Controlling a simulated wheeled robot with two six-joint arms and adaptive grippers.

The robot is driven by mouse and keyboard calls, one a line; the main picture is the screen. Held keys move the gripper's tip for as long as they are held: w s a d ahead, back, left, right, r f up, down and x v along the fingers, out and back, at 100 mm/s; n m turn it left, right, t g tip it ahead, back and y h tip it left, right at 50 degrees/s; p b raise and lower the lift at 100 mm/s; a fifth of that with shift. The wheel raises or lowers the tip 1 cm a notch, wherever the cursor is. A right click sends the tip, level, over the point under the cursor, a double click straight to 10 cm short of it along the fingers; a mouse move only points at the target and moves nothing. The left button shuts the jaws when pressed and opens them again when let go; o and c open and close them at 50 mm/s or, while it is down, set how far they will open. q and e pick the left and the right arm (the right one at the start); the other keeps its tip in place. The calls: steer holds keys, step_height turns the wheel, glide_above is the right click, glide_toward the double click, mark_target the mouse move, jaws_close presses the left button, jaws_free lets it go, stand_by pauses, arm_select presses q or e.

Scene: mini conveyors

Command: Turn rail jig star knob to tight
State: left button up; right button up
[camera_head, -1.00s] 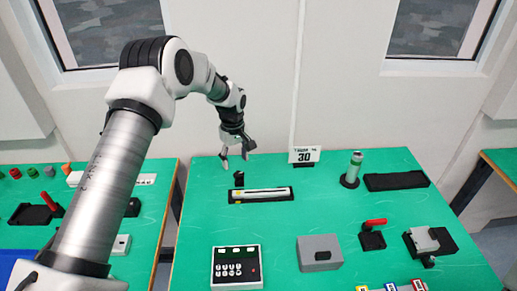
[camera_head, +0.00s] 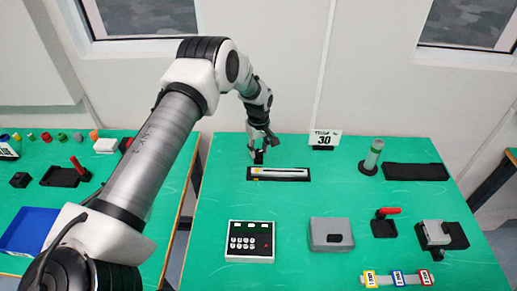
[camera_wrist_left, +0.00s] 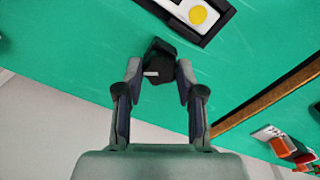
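The rail jig (camera_head: 296,174) is a dark base with a pale rail near the back left of the green table. Its black star knob (camera_head: 258,157) stands at its back-left corner. In the left wrist view the knob (camera_wrist_left: 160,60) is dark with a white mark on its near side. My left gripper (camera_head: 262,147) is over the knob. In the wrist view its two fingers (camera_wrist_left: 158,78) stand apart, one on each side of the knob, with what looks like a narrow gap at each side. Firm contact cannot be made out. My right gripper is not in view.
A sign with 30 (camera_head: 323,138) and a green-topped cylinder (camera_head: 372,157) stand to the right. A keypad box (camera_head: 250,241), a grey box (camera_head: 330,233) and a red-handled lever (camera_head: 385,222) are nearer. A second table lies left, across a gap.

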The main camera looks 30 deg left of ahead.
arm_select(q)
steer(key=shift+f, duration=0.1)
steer(key=shift+c, duration=1.3)
steer(key=shift+f+m, duration=0.1)
steer(key=shift+m, duration=0.2)
steer(key=shift+s+m+b, duration=0.1)
steer(key=shift+m+b, duration=0.4)
steer(key=shift+b, duration=0.05)
steer(key=shift+f+m+b, duration=0.15)
steer(key=shift+m+b, duration=0.5)
steer(key=shift+m, duration=0.55)
steer(key=m+b, duration=0.1)
steer(key=m, duration=0.2)
steer(key=shift+m+b, duration=0.3)
steer(key=m+b, duration=0.1)
steer(key=m, duration=0.2)
steer(key=shift+m, duration=0.3)
steer(key=m+b, duration=0.1)
steer(key=m, duration=0.5)
steer(key=shift+b, duration=0.35)
steer(key=m+b, duration=0.1)
steer(key=m, duration=0.5)
steer(key=shift+m, duration=0.4)
